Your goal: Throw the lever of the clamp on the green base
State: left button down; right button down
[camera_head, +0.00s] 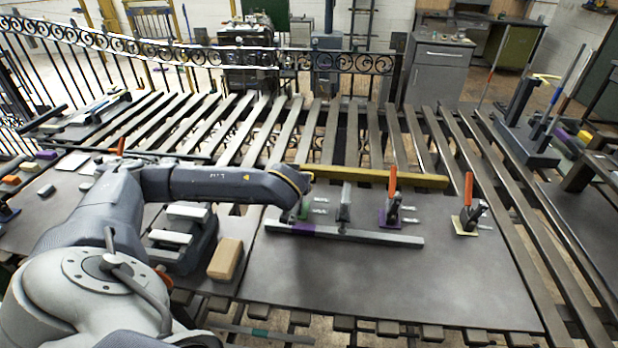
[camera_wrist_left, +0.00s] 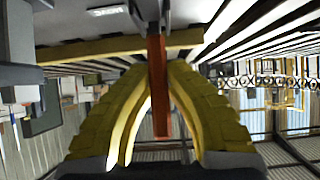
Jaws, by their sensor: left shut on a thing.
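The clamp on the green base (camera_head: 303,209) stands at the far left of the row on the dark plate, just below the end of my left arm. In the left wrist view, the yellow fingers of my left gripper (camera_wrist_left: 157,78) are shut on an orange-red lever (camera_wrist_left: 160,95), one finger on each side. In the head view my arm's end hides the gripper and that lever, and most of the clamp. My right gripper is in neither view.
Right of it stand a grey clamp (camera_head: 344,203), a purple-based clamp (camera_head: 390,214) and a yellow-based clamp (camera_head: 467,222), the last two with upright orange levers. A yellow bar (camera_head: 380,177) runs behind, a grey bar (camera_head: 365,237) in front. The front plate is clear.

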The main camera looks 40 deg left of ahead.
pick_arm(q)
jog(key=shift+s+d+f+t, duration=0.2)
jog(key=shift+s+d+t, duration=0.05)
jog(key=shift+s+t, duration=0.15)
jog(key=shift+s, duration=0.1)
dwell(0.3)
jog(key=c, duration=1.4)
grip_release()
jog(key=shift+a+r+y, duration=0.1)
jog(key=shift+y, duration=0.2)
jog(key=shift+o, duration=0.2)
jog(key=shift+v, duration=3.75)
